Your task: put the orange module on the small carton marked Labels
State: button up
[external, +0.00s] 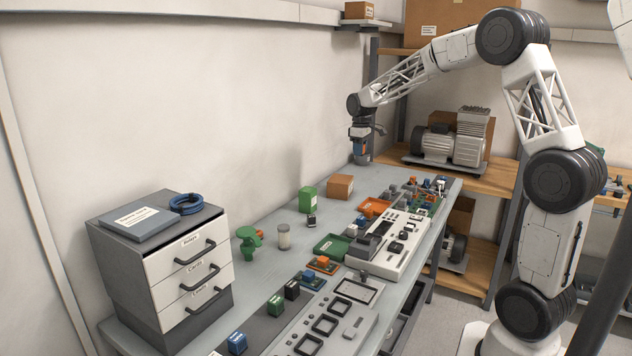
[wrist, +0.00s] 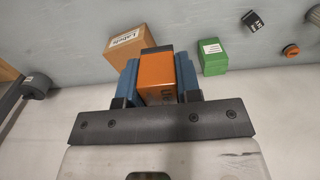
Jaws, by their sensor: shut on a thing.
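My gripper (external: 361,152) hangs over the far end of the bench in the external view. In the wrist view, its two blue fingers (wrist: 158,82) are shut on the orange module (wrist: 157,78), one on each side. The module has a dark end; in the external view only a sliver of orange shows between the fingers. The small brown carton marked Labels (wrist: 124,46) lies beyond the module and to its left in the wrist view, partly covered by it. In the external view the carton (external: 340,187) stands on the bench, left of and below my gripper, apart from it.
A green box (external: 308,199) stands close to the carton, also seen in the wrist view (wrist: 212,56). A small black block (external: 311,220) is in front of it. An orange tray (external: 374,207) and several small modules crowd the bench to the right. The wall runs behind.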

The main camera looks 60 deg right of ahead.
jog(key=shift+s+d+f, duration=0.45)
jog(key=shift+d+f, duration=0.3)
jog(key=shift+d, duration=0.1)
notch_tip(320, 180, down, 10)
jog(key=shift+r, duration=0.25)
jog(key=shift+w, duration=0.15)
send_over(341, 178)
jog(key=shift+a+f, duration=0.2)
jog(key=shift+f, duration=0.55)
jog(key=shift+f, duration=1.75)
jog(key=shift+f, duration=0.15)
